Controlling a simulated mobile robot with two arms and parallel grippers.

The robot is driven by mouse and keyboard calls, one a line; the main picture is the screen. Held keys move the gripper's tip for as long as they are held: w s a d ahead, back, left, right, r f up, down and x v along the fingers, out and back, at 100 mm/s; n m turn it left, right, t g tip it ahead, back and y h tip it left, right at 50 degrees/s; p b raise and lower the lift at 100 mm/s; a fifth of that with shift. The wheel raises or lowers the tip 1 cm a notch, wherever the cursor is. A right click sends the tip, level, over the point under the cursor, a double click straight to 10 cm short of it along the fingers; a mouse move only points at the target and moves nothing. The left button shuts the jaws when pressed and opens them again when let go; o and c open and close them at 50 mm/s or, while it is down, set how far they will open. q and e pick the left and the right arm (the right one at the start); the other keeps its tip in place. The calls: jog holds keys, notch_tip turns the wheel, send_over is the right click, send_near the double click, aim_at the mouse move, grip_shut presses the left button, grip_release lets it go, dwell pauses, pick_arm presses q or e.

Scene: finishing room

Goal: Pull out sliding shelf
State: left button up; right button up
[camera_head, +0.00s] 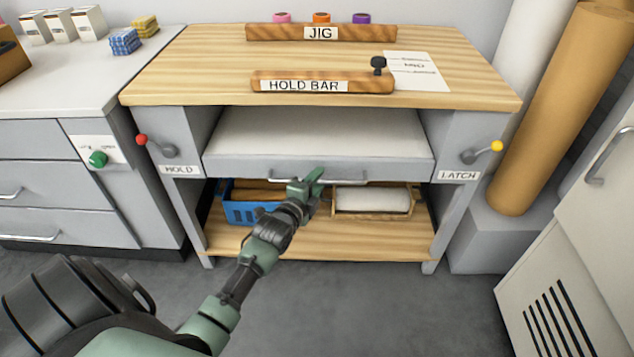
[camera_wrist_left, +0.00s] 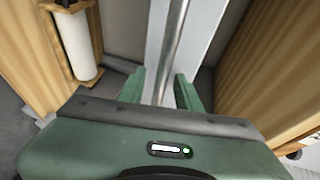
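The sliding shelf (camera_head: 318,134) has a pale top and a grey front panel. It sits under the wooden bench top, between two grey side panels. A metal bar handle (camera_head: 345,181) runs along its front. My left gripper (camera_head: 309,183) is at the middle of this handle. In the left wrist view the handle (camera_wrist_left: 174,52) passes between the two fingers of my left gripper (camera_wrist_left: 159,92). The fingers stand apart, with a gap beside the bar. My right gripper is in neither view.
A red-knobbed lever (camera_head: 142,140) is at the HOLD label, a yellow-knobbed lever (camera_head: 496,146) at the LATCH label. The HOLD BAR block (camera_head: 375,84) lies on the bench top. A blue basket (camera_head: 240,211) and a wooden crate (camera_head: 338,213) stand below. The floor in front is clear.

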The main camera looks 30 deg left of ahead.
pick_arm(q)
jog(key=shift+c, duration=0.3)
grip_shut()
dwell(1.1)
